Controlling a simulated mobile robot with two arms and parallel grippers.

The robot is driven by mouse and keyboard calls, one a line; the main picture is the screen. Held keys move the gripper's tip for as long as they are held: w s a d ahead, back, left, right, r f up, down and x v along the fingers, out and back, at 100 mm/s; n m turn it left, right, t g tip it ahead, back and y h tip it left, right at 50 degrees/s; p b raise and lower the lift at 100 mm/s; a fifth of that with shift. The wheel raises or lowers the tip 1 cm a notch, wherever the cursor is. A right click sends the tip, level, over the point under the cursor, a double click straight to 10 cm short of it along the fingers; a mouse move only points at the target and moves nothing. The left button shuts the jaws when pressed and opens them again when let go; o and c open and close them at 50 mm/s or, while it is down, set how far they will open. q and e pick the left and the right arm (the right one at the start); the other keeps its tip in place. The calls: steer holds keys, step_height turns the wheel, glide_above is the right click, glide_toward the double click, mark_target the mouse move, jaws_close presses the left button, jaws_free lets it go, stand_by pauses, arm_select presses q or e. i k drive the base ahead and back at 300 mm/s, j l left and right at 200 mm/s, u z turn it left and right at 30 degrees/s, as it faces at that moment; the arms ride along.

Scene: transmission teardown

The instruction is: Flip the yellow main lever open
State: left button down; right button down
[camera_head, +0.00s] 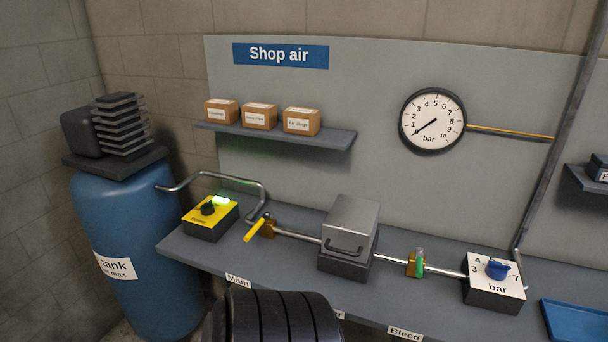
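The yellow main lever (254,230) sits on a brass valve (268,226) on the bench, behind the "Main" label (238,281). Its handle points toward the front left, crosswise to the silver pipe (298,236) that runs right from the valve. Nothing touches the lever. Neither my left nor my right gripper is in view.
A yellow-topped switch box (210,217) with a green light stands left of the lever. A grey lidded box (348,237), a green-handled valve (416,263) and a bar dial box (494,282) stand right. A dark ribbed shape (275,322) hides part of the bench front.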

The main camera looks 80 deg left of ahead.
mark_target(267, 214)
steer(key=u, duration=2.8)
